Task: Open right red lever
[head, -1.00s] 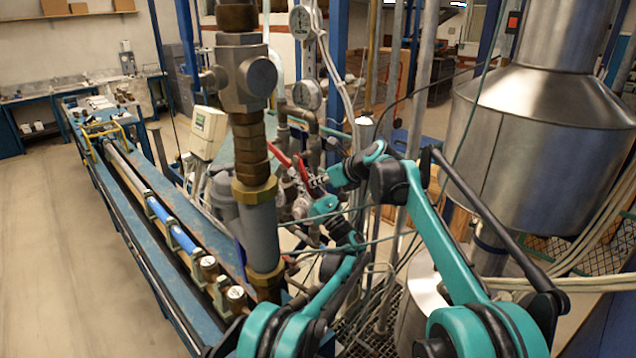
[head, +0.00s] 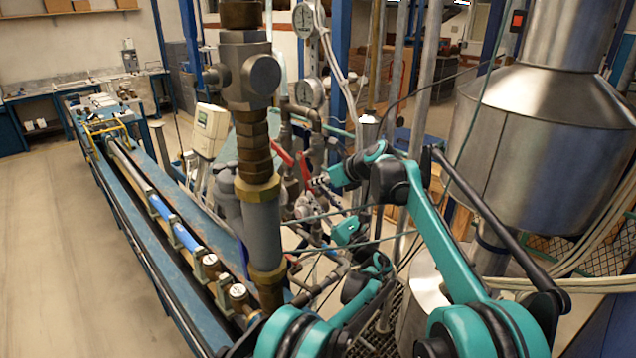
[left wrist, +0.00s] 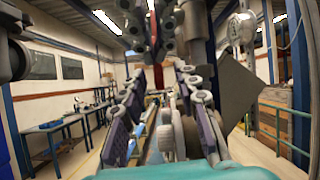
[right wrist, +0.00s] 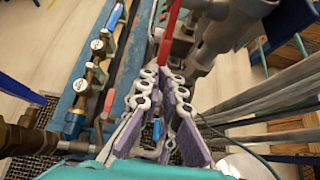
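Two red levers show in the head view among the pipes right of the large brass-and-grey column: a left one (head: 284,157) and a right one (head: 304,170). My right gripper (head: 318,183) is close beside the right lever. In the right wrist view a red lever (right wrist: 170,28) extends upward just beyond the fingertips (right wrist: 159,74); its lower end lies near them, and contact is unclear. The right fingers are apart, with a narrow gap. My left gripper (head: 342,233) is below the levers. In the left wrist view its fingers (left wrist: 160,75) are spread and empty, with a red part beyond them.
The thick vertical column (head: 262,215) stands left of the grippers. A large steel tank (head: 545,150) is at the right. Gauges (head: 309,93) and pipes crowd behind the levers. A long blue bench (head: 150,235) runs along the left, beside open floor.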

